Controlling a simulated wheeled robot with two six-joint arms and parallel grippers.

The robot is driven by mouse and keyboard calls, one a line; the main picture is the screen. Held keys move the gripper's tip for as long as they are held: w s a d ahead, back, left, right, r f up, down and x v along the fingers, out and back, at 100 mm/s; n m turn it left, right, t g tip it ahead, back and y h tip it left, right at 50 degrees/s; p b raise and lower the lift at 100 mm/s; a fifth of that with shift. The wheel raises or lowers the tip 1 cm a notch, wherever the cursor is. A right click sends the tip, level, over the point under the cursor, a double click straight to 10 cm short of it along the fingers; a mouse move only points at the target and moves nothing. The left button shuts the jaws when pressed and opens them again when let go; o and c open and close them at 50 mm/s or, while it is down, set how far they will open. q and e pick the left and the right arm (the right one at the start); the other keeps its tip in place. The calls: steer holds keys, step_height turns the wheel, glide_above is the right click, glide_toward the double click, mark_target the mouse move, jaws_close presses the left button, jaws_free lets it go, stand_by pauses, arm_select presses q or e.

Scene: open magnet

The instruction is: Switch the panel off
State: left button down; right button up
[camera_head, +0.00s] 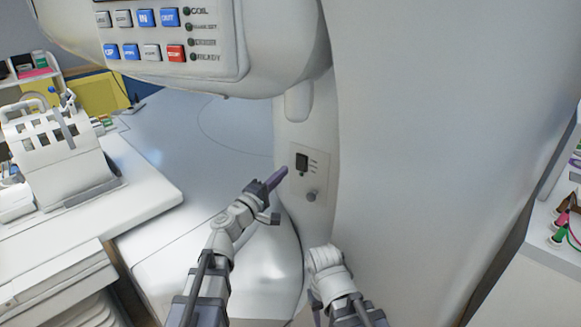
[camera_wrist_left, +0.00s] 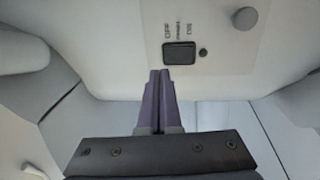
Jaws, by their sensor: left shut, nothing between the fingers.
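The panel (camera_head: 296,182) is a small beige plate on the white machine's column. It carries a black switch (camera_head: 302,162) with small labels beside it, a small dark dot and a round grey knob (camera_head: 311,196). In the left wrist view the switch (camera_wrist_left: 179,53) and the knob (camera_wrist_left: 245,18) show close up; the labels seem to include OFF and ON. The switch's position cannot be told. My left gripper (camera_head: 284,172) is shut and empty, its purple fingertips (camera_wrist_left: 159,74) just beside the switch. Contact cannot be told. My right arm's wrist shows at the bottom, its fingers unseen.
A control box with blue, grey and red buttons (camera_head: 176,52) overhangs above left. The machine's large white wall (camera_head: 420,150) stands close on the right. A white bed (camera_head: 215,265) lies below my left arm. A table with equipment (camera_head: 120,195) is at left.

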arm_select(q)
steer(key=v, duration=0.6)
steer(key=shift+s+a+r+p, duration=0.2)
steer(key=shift+r+p, duration=0.1)
steer(key=shift+r, duration=0.4)
steer(key=s+d+f+m+g+y, duration=0.1)
steer(key=s+d+f+m+g, duration=0.3)
steer(key=f, duration=0.4)
steer(key=s+d+f+m+g, duration=0.2)
steer(key=s+f+m+g, duration=0.2)
steer(key=f+m+g, duration=0.3)
steer(key=s+a+f+m+g+y, duration=0.1)
steer(key=s+a+f+g+y, duration=0.4)
steer(key=s+a+f+y, duration=0.5)
steer(key=s+d+r+m+g+p, duration=0.1)
steer(key=s+d+r+m+p, duration=0.2)
steer(key=d, duration=0.6)
steer(key=shift+s+d+r+m+p, duration=0.2)
steer(key=shift+s+r+m+p, duration=0.15)
steer(key=shift+r, duration=0.3)
